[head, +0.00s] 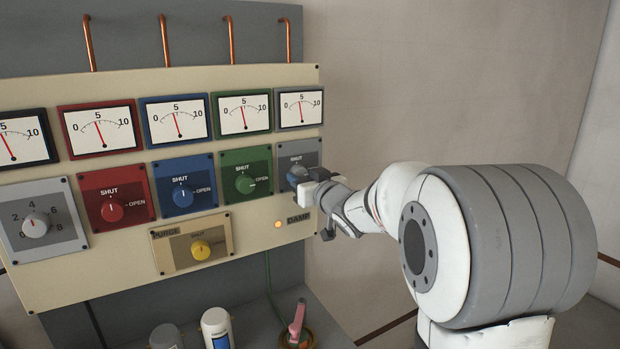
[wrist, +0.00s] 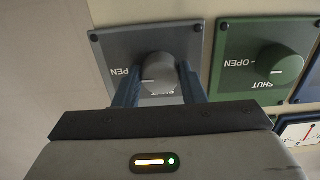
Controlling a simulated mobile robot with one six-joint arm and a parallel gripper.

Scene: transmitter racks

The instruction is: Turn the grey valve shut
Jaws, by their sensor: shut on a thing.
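The grey valve is a round knob (wrist: 158,72) on a grey plate (wrist: 118,45) with SHUT and OPEN labels. In the head view its plate (head: 298,150) is at the right end of the valve row. My gripper (head: 308,182) reaches it from the right and hides much of the knob there. In the wrist view, which is upside down, my gripper (wrist: 163,88) has one finger on each side of the knob and is shut on it. A short white mark on the knob lies roughly level in that view, on the side toward OPEN. The SHUT label is partly hidden behind the gripper.
The green valve (head: 247,184) is close to the left, then the blue (head: 183,194) and red (head: 113,210) ones. A yellow PURGE valve (head: 201,250) is below. A gauge (head: 300,106) is above the grey valve. A lit amber lamp (head: 278,224) sits beneath it.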

